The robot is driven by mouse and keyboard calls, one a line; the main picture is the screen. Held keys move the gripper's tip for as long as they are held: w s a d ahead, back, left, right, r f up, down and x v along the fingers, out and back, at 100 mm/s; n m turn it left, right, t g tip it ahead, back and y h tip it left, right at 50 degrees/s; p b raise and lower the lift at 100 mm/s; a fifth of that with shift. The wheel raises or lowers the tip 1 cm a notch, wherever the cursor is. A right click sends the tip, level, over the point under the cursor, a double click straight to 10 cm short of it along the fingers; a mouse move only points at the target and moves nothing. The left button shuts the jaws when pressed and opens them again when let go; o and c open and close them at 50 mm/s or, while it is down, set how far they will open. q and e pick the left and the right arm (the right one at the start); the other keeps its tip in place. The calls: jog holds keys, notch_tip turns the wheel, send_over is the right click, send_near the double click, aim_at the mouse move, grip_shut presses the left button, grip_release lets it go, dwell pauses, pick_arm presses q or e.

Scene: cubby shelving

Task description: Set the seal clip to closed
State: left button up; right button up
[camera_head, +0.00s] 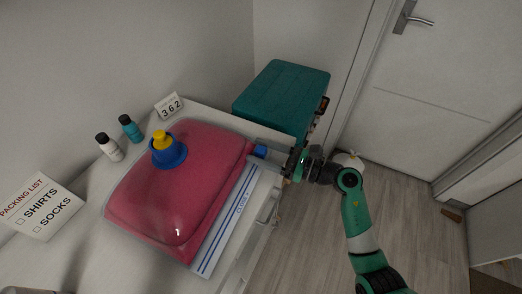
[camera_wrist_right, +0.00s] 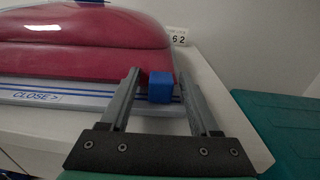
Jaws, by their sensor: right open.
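A clear storage bag with a puffy red filling (camera_head: 180,190) lies on the white surface. A seal strip (camera_head: 228,225) with blue lines and a "CLOSE >" mark runs along its right edge. The blue seal clip (camera_head: 260,151) sits near the strip's far end; in the right wrist view the clip (camera_wrist_right: 160,87) is to the right of the "CLOSE >" mark, on the side the arrow points to. My right gripper (camera_head: 252,148) is open, with one finger on each side of the clip; contact is unclear. My left gripper is not in view.
A blue-and-yellow valve cap (camera_head: 168,150) stands on the bag. Two small bottles (camera_head: 130,128), a "362" card (camera_head: 169,107) and a packing list (camera_head: 40,205) are behind and left. A teal case (camera_head: 281,95) stands beyond the surface's right edge. Open floor lies right.

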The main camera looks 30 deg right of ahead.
jog(key=p+v, duration=0.3)
jog(key=v, duration=0.8)
jog(key=shift+s+d, duration=0.2)
jog(key=shift+s, duration=0.05)
